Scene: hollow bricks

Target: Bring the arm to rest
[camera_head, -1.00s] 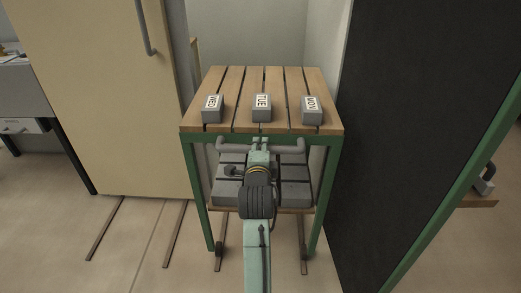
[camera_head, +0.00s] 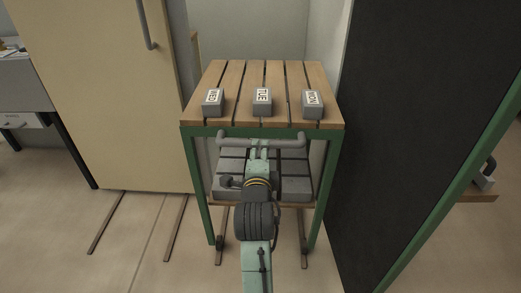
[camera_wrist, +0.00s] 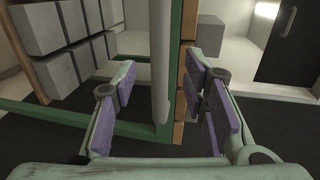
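My gripper (camera_head: 259,151) is at the front of a wooden-topped cart with a green frame (camera_head: 187,170), just below its grey push bar (camera_head: 235,140). In the wrist view my gripper (camera_wrist: 160,78) is open, its purple-padded fingers spread wide. The bar (camera_wrist: 162,45) runs upright through the picture between the fingers, and neither finger visibly touches it. Three grey bricks stand apart in a row on the cart top, labelled WED (camera_head: 213,102), TUE (camera_head: 262,102) and MON (camera_head: 312,105).
Several grey bricks (camera_head: 229,188) lie on the cart's lower shelf; they also show in the wrist view (camera_wrist: 58,75). A beige cabinet (camera_head: 100,100) stands left of the cart, and a dark panel with a green edge (camera_head: 420,120) stands close on the right. Rails (camera_head: 174,228) run along the floor.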

